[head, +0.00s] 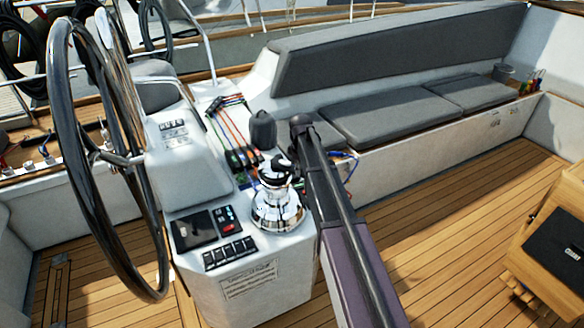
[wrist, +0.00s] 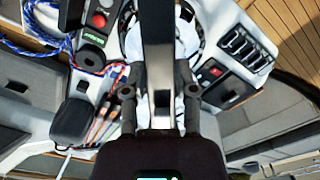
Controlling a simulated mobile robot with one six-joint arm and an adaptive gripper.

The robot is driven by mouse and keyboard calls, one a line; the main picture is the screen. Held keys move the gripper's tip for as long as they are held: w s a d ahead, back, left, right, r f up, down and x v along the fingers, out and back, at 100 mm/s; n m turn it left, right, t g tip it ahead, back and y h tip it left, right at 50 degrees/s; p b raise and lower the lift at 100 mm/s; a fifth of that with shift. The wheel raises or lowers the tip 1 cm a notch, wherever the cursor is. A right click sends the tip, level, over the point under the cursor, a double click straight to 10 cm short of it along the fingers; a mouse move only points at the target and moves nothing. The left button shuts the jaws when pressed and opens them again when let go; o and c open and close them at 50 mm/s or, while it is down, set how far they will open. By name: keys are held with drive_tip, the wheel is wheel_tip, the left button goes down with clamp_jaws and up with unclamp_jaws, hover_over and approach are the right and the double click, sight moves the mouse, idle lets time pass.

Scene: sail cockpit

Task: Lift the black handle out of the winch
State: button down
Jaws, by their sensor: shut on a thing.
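The chrome winch (head: 277,208) stands on the white console, and part of it shows behind my gripper in the wrist view (wrist: 187,35). My gripper (wrist: 158,85) is over the winch, its two dark fingers on either side of the black handle (wrist: 157,40). It is shut on this handle, which runs up the middle of the wrist view. In the head view, dark parts sit right at the winch top, and my arm hides much of that spot. I cannot tell whether the handle's lower end is still in the winch socket.
The steering wheel (head: 75,150) stands left of the console. A black rounded object (head: 262,130) and coloured ropes (head: 228,118) are behind the winch. A switch panel (head: 230,253) is in front. Grey bench cushions (head: 385,110) lie behind.

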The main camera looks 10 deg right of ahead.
drive_tip(key=shift+w+a+r, duration=0.1)
drive_tip(key=shift+w+a, duration=0.15)
drive_tip(key=shift+w+r+p, duration=0.1)
drive_tip(key=shift+r+p, duration=0.45)
drive_tip(key=shift+p, duration=0.3)
drive_tip(key=shift+d+r+p, duration=0.1)
drive_tip(key=shift+r+p, duration=1.55)
drive_tip(key=shift+c, duration=1.6)
unclamp_jaws()
drive_tip(key=o, duration=0.3)
